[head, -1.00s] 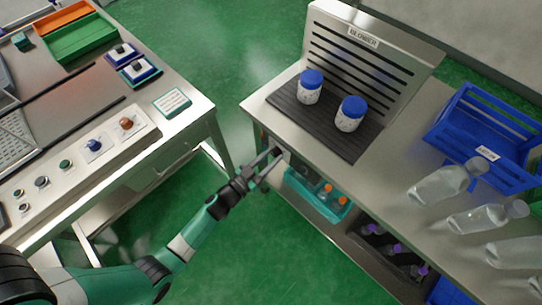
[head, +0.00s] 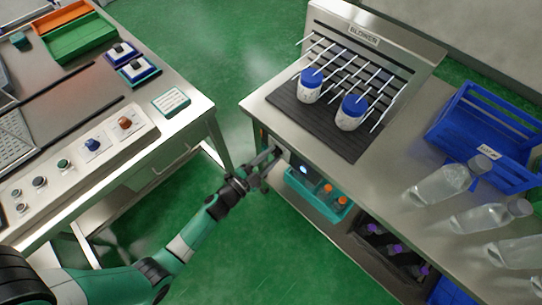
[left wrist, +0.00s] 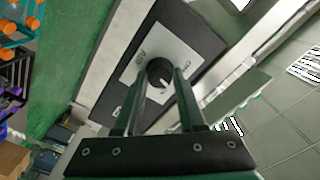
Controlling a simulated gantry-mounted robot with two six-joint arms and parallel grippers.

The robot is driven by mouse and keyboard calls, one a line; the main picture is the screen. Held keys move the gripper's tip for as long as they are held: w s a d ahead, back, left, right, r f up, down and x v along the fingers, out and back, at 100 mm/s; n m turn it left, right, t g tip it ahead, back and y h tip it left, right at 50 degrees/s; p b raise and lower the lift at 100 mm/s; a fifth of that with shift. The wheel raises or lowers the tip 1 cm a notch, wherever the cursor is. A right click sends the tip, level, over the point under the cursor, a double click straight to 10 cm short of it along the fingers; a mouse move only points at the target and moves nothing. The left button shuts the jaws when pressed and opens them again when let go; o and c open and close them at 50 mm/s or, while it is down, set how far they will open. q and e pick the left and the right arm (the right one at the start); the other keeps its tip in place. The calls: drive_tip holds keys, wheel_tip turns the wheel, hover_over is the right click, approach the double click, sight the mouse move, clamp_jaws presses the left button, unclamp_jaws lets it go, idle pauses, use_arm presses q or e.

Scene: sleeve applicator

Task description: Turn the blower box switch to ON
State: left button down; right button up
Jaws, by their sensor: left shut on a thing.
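The blower box (left wrist: 200,35) is a dark box with a pale label plate, seen in the left wrist view under the table's edge. Its switch, a round black knob with a white mark (left wrist: 160,74), sits on the plate. My left gripper (left wrist: 163,85) is shut on the knob, one finger on each side. In the head view my left gripper (head: 268,163) reaches to the front of the right table, and the knob is hidden there. The blower (head: 372,62) stands on that table, with white streaks coming from its slots. My right gripper is not in view.
Two blue-lidded jars (head: 310,92) stand on a black mat (head: 320,128) before the blower. A teal bin (head: 318,197) is on the shelf below. Green floor separates the tables.

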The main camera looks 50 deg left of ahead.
use_arm(q)
drive_tip(key=m, duration=0.4)
drive_tip(key=shift+f+b, duration=0.1)
drive_tip(key=shift+b, duration=0.25)
drive_tip(key=shift+m, duration=1.5)
drive_tip(key=c, duration=0.5)
unclamp_jaws()
drive_tip(key=s+p, duration=0.2)
drive_tip(key=s, duration=0.9)
drive_tip(key=shift+s+d, duration=0.3)
drive_tip(key=shift+d, duration=0.05)
